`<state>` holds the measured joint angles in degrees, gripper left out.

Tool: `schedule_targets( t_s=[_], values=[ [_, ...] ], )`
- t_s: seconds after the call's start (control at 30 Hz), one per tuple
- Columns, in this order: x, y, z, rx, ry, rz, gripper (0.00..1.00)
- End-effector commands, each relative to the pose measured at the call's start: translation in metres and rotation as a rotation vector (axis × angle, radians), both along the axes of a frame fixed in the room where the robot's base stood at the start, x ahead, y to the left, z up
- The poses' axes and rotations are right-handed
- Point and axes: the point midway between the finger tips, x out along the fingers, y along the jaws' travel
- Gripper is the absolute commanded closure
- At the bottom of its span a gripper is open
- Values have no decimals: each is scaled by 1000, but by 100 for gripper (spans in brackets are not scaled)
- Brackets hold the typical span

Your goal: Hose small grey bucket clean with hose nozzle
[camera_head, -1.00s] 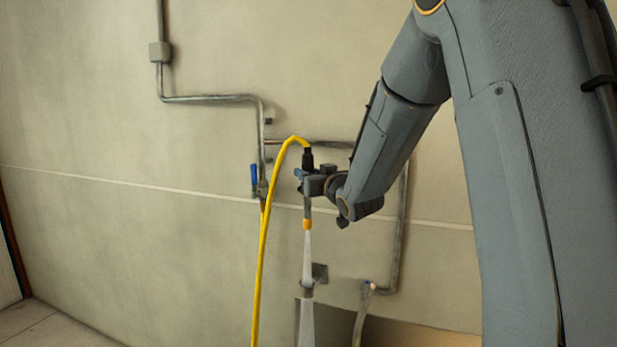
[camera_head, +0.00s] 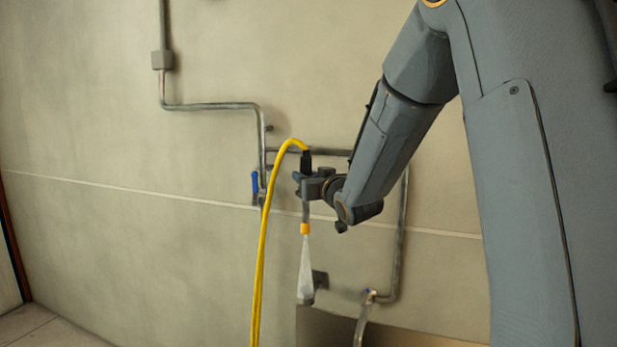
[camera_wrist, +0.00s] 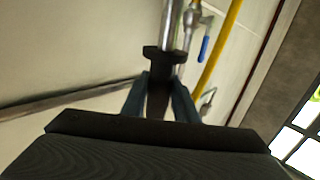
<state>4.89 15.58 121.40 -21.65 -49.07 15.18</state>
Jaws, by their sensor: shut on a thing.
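My gripper (camera_head: 304,184) is shut on the hose nozzle in the middle of the head view. The hose nozzle (camera_head: 305,213) hangs upright, with a black upper part, a grey tube and an orange tip pointing down. A short white water spray (camera_head: 305,268) comes out below the tip. In the wrist view my gripper's fingers (camera_wrist: 160,88) flank the dark nozzle body (camera_wrist: 158,100). The small grey bucket is not in view in either picture.
A yellow hose (camera_head: 262,250) arches from the nozzle's top down to the picture's bottom. Pipes (camera_head: 402,235) run along the wall close behind my gripper, with a blue valve handle (camera_head: 255,184). A brownish basin-like surface (camera_head: 400,335) shows at the bottom.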

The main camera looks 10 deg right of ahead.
Motion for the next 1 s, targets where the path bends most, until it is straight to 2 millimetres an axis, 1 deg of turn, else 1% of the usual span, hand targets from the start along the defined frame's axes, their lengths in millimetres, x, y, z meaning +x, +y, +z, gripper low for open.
schedule_targets(
  t_s=[1.0],
  values=[
    [-61, 41, 1, 0, -2, 0, 96]
  ],
)
